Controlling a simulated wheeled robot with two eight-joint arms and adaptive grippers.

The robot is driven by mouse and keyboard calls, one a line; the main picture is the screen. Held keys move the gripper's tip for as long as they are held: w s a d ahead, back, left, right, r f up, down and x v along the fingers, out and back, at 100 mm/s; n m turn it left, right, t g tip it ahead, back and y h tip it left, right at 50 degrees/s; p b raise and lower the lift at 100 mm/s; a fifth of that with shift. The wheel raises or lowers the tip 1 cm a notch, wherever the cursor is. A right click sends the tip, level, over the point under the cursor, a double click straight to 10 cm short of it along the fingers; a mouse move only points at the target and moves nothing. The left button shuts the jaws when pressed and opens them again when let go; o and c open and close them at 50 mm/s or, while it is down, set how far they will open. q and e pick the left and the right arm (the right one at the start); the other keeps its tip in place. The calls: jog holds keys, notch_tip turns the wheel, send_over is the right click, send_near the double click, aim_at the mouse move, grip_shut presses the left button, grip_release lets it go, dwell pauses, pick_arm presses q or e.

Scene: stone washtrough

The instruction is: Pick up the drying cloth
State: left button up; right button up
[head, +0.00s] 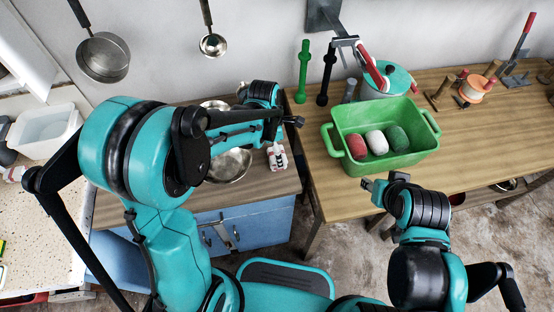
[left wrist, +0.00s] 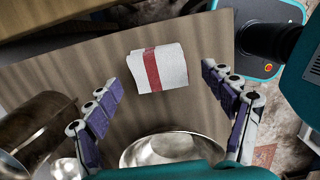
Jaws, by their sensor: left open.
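The drying cloth (left wrist: 172,72) is white with a red stripe and lies folded on the wooden top. In the left wrist view it sits between the lines of my left gripper's fingers, near their tips. It also shows small in the head view (head: 277,157), just right of the metal bowl. My left gripper (left wrist: 160,78) is open and empty, its two fingers wide apart. In the head view my left arm reaches over the wooden top and hides most of that gripper. My right gripper (head: 384,184) is in front of the green tub; whether its fingers are apart is unclear.
A metal bowl (head: 228,166) stands close to the cloth; it shows below it in the left wrist view (left wrist: 172,147). A green tub (head: 343,119) with several rolled cloths stands on the right table (head: 459,165). Pans hang on the wall.

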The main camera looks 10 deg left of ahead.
pick_arm(q)
jog(key=f, duration=0.1)
jog(key=f+b, duration=0.1)
jog(key=f, duration=0.1)
jog(key=shift+w+f, duration=0.2)
jog(key=shift+f, duration=0.05)
jog(key=shift+r, duration=0.15)
jog(key=c, duration=1.2)
